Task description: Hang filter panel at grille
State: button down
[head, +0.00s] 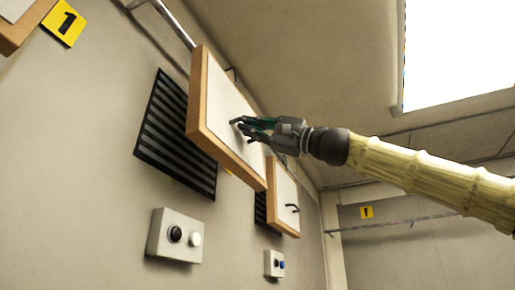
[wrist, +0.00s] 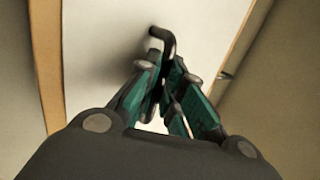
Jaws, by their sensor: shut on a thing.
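The filter panel (head: 224,108) has a wooden frame and a white face, and it stands tilted in the head view. My gripper (head: 243,124) is shut on the panel's dark handle, at the middle of the face. The wrist view shows the bent handle (wrist: 165,40) between my fingertips (wrist: 163,72), with the white face (wrist: 105,45) behind. A dark slatted grille (head: 170,140) is on the wall behind and left of the panel, which covers its right part. I cannot tell whether the panel's top touches the rail (head: 175,24) or a hook.
A second framed panel (head: 284,190) with a dark handle is farther along the wall, before another grille (head: 260,207). Button boxes (head: 176,237) (head: 274,263) are below. Yellow signs (head: 63,22) (head: 366,212) mark the walls.

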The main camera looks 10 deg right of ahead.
aim_at(238, 145)
jog(key=shift+w+a+p, duration=0.15)
jog(key=shift+w+a, duration=0.4)
jog(key=shift+a, duration=0.25)
jog(key=shift+w+a+p, duration=0.2)
jog(key=shift+w+a, duration=0.4)
jog(key=shift+a, duration=0.2)
jog(key=shift+w+a+p, duration=0.15)
jog(key=shift+w+a, duration=0.4)
jog(key=shift+a, duration=0.25)
jog(key=shift+s+f+b, duration=0.1)
jog(key=shift+f+b, duration=1.1)
jog(key=shift+f, duration=0.3)
jog(key=c, duration=1.5)
grip_release()
jog(key=shift+f, duration=0.1)
jog(key=shift+d, duration=0.1)
